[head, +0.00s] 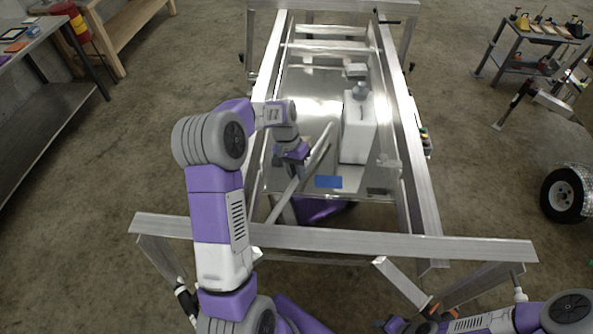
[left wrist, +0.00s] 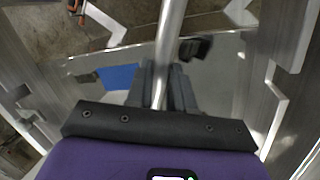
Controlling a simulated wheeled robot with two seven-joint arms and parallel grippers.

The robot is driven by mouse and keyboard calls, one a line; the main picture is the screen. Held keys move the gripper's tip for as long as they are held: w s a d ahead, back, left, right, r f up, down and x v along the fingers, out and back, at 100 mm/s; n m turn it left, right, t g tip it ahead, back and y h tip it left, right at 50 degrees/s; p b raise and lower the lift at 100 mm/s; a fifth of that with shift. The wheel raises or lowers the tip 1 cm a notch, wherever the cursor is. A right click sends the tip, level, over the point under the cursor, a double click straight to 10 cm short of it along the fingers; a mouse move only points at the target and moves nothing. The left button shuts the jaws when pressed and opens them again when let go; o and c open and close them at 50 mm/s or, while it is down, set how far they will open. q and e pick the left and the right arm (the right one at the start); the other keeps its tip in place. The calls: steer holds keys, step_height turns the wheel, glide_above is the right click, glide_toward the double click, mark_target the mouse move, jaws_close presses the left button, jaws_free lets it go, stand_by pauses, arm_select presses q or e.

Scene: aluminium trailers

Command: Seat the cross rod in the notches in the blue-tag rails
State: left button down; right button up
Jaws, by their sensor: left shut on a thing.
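The cross rod (head: 318,150) is a bare metal bar, held at a slant between the two long rails of the trailer frame. My left gripper (head: 299,158) is shut on it; in the left wrist view the rod (left wrist: 170,38) runs between the fingers (left wrist: 161,88). A blue tag (head: 328,181) shows on the bright panel between the rails, and also in the left wrist view (left wrist: 118,76). Stepped cut-outs show on the rail edge at right (left wrist: 283,88). The rod lies in no notch that I can see. My right gripper (head: 390,325) is barely visible at the bottom edge.
A cross beam (head: 330,243) spans the near end of the frame. A wheel (head: 566,193), a tool cart (head: 530,45) and a workbench (head: 45,75) stand apart, with open floor between.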

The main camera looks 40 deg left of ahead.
arm_select(q)
steer(key=shift+f+b, duration=0.4)
steer(key=shift+f, duration=0.2)
steer(key=c, duration=1)
jaws_free()
steer(key=shift+r, duration=0.1)
steer(key=v, duration=1.3)
steer(key=shift+d+p, duration=0.2)
steer(key=shift+p, duration=0.2)
steer(key=shift+s, duration=0.1)
